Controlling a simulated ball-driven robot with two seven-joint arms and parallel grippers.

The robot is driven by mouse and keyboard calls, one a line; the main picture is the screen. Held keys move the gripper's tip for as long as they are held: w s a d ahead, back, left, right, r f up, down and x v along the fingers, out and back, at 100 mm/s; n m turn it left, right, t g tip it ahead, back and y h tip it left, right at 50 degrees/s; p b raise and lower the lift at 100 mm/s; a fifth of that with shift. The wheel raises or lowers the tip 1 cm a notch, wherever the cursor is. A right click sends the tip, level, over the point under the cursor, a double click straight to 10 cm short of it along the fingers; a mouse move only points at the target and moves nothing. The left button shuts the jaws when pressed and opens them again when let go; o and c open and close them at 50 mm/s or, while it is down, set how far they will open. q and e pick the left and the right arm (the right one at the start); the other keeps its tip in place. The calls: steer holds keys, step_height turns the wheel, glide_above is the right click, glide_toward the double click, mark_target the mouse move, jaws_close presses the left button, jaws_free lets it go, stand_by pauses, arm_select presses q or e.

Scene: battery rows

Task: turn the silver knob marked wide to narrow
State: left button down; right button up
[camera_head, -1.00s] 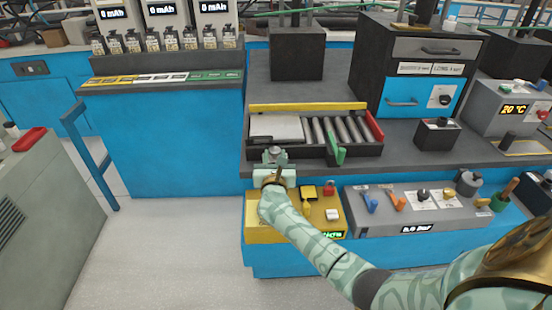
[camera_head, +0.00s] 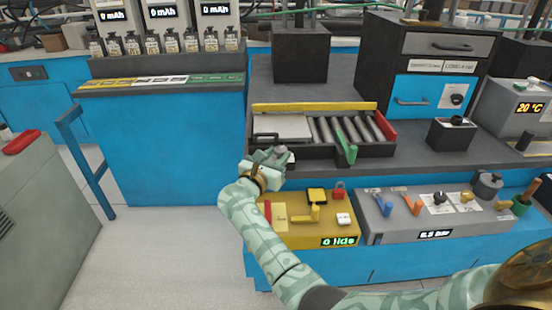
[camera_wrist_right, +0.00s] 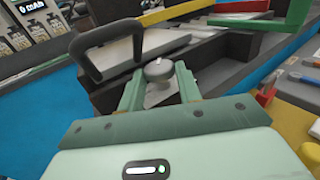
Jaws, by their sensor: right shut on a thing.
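The silver knob (camera_wrist_right: 158,70) shows in the right wrist view as a rounded grey knob on a light plate. It sits between the two fingers of my right gripper (camera_wrist_right: 159,86), which is shut on it. In the head view the knob (camera_head: 281,150) shows only in part at the front left of the roller tray, with my right gripper (camera_head: 272,161) around it. The gripper hides much of the knob's plate, and no wide or narrow marking can be read. My left gripper is not in view.
The roller tray (camera_head: 262,148) lies just behind, with a black handle (camera_wrist_right: 86,50) close to the knob. A yellow control panel (camera_head: 290,233) with small levers sits below right, beside a grey panel (camera_head: 378,230). Floor is free at left.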

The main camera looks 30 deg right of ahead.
steer(key=o, duration=0.9)
steer(key=shift+o, duration=0.5)
steer(key=shift+r, duration=0.1)
